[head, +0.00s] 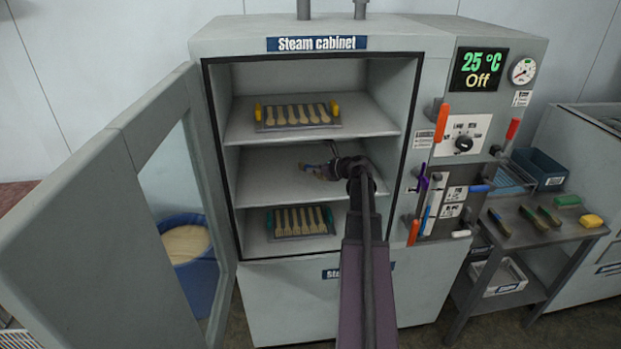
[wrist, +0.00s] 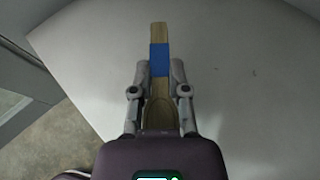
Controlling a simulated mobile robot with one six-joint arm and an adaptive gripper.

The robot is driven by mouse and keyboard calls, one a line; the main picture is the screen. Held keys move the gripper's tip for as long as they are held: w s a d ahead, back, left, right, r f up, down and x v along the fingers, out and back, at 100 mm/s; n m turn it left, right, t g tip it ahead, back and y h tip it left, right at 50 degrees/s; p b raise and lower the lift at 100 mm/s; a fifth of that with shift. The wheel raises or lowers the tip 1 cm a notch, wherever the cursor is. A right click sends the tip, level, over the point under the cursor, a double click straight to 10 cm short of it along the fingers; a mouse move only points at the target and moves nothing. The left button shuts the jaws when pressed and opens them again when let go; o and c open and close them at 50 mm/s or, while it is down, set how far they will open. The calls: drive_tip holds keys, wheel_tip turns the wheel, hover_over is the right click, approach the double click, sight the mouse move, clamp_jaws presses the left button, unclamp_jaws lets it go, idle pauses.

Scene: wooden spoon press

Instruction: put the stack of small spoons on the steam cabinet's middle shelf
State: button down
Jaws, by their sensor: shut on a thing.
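The steam cabinet (head: 288,198) stands with its door open to the left, showing three shelves. In the wrist view my gripper (wrist: 160,75) is shut on a stack of small spoons (wrist: 159,32), light wood with a blue band (wrist: 160,59) around it. In the head view my gripper (head: 338,168) reaches into the middle compartment, over the middle shelf (head: 275,175). The spoons show there as a small shape left of the jaws. The shelf around them is bare. I cannot tell whether the stack touches the shelf.
The top shelf holds a tray of spoons (head: 296,115) with yellow ends; the bottom shelf holds a similar tray (head: 300,222) with green ends. The open door (head: 100,200) stands at left. A blue tub (head: 190,250) is behind it. A side table (head: 540,232) with brushes stands right.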

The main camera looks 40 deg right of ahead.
sight(311, 182)
drive_tip(key=shift+w, duration=0.1)
drive_tip(key=shift+w, duration=0.25)
drive_tip(key=shift+w+a+f+b, duration=0.1)
drive_tip(key=shift+w+f+b, duration=0.25)
drive_tip(key=shift+f+b, duration=1.5)
drive_tip(key=shift+f, duration=0.2)
drive_tip(key=c, duration=0.6)
unclamp_jaws()
drive_tip(key=shift+r, duration=0.1)
drive_tip(key=shift+r, duration=0.15)
